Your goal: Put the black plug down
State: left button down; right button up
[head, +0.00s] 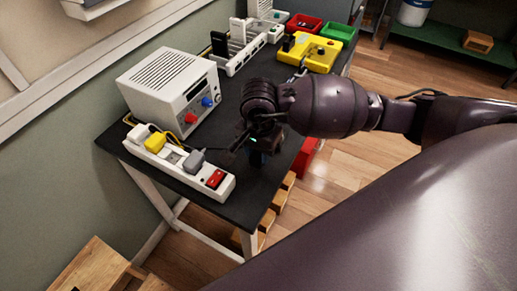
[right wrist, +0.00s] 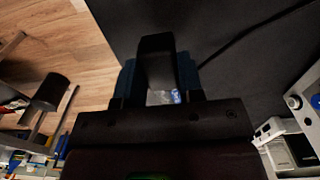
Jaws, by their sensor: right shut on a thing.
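My right gripper (head: 257,156) is over the front right part of the dark tabletop (head: 222,113), to the right of the power strip (head: 160,160). In the right wrist view its blue fingers (right wrist: 157,82) are shut on the black plug (right wrist: 155,52), one on each side. A thin black cable (right wrist: 255,33) runs off to the upper right there. The dark table surface lies behind the plug; I cannot tell whether they touch. In the head view the plug is mostly hidden by the gripper. My left gripper is not in view.
The strip holds white, yellow (head: 155,142) and grey (head: 194,160) plugs and has a red switch (head: 214,179). A white power supply (head: 170,88) stands behind it. A white rack (head: 240,50), yellow fixture (head: 308,52) and red and green bins (head: 338,33) are farther back. The table's right edge is close.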

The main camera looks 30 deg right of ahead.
aim_at(259, 153)
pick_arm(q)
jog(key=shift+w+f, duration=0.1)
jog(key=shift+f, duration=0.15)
pick_arm(e)
jog(key=shift+f, duration=0.5)
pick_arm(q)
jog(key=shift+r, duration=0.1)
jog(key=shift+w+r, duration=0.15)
pick_arm(e)
jog(key=o, duration=1)
jog(key=shift+o, duration=0.2)
jog(key=shift+r, duration=0.15)
jog(key=shift+r, duration=0.3)
pick_arm(q)
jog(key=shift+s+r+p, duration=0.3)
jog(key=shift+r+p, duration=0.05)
jog(key=shift+p, duration=0.35)
pick_arm(e)
notch_tip(259, 153, up, 12)
jog(key=shift+r, duration=0.25)
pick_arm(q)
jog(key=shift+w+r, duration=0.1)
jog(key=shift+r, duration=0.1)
